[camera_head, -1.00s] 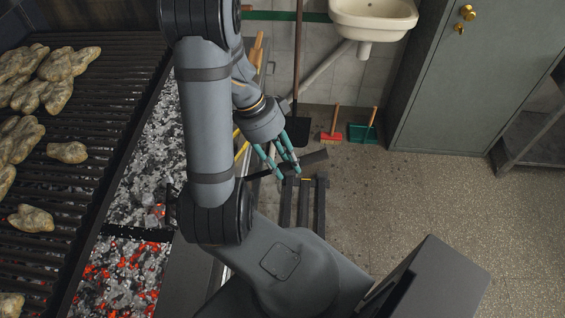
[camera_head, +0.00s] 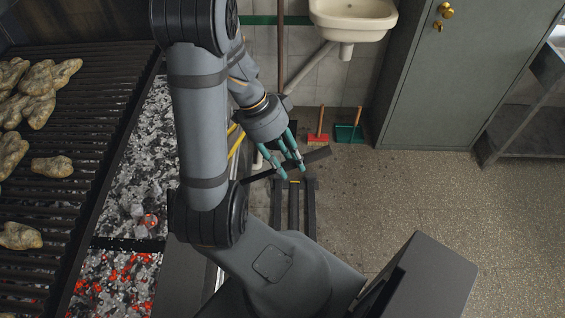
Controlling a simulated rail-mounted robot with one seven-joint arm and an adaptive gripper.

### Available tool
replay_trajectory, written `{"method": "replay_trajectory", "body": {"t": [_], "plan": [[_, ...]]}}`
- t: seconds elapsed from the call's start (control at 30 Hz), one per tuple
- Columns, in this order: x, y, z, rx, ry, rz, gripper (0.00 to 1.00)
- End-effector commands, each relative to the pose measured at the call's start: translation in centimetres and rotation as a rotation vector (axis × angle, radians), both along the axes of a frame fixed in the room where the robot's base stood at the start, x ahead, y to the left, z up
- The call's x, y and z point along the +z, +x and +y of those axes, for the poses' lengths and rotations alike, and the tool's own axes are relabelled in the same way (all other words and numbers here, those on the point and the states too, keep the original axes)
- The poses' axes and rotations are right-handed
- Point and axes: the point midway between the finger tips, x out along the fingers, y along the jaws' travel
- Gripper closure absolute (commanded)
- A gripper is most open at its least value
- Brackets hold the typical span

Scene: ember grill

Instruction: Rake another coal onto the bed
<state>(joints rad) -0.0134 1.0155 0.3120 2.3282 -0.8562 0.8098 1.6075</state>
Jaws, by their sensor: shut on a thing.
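My gripper (camera_head: 290,167), with teal fingers, is shut on a dark long-handled tool (camera_head: 317,155), which looks like the rake. The near section (camera_head: 112,280) has several glowing orange coals. My arm hides part of the bed's right edge.
A grill grate (camera_head: 75,130) with several food pieces (camera_head: 52,166) covers the left. A dark rack (camera_head: 293,210) stands below my gripper. A sink (camera_head: 352,18), red brush (camera_head: 318,135), green dustpan (camera_head: 349,132) and grey cabinet (camera_head: 430,80) are behind. The floor at right is clear.

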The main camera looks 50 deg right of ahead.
Motion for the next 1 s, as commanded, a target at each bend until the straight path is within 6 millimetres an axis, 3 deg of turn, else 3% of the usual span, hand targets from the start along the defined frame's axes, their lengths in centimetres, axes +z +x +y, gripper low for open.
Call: {"method": "replay_trajectory", "body": {"t": [0.7,1.0], "plan": [[2.4,-7.2,-8.8,-0.006,-0.002,0.001,1.00],[2.8,-8.5,-10.5,0.000,-0.001,0.001,1.00]]}}
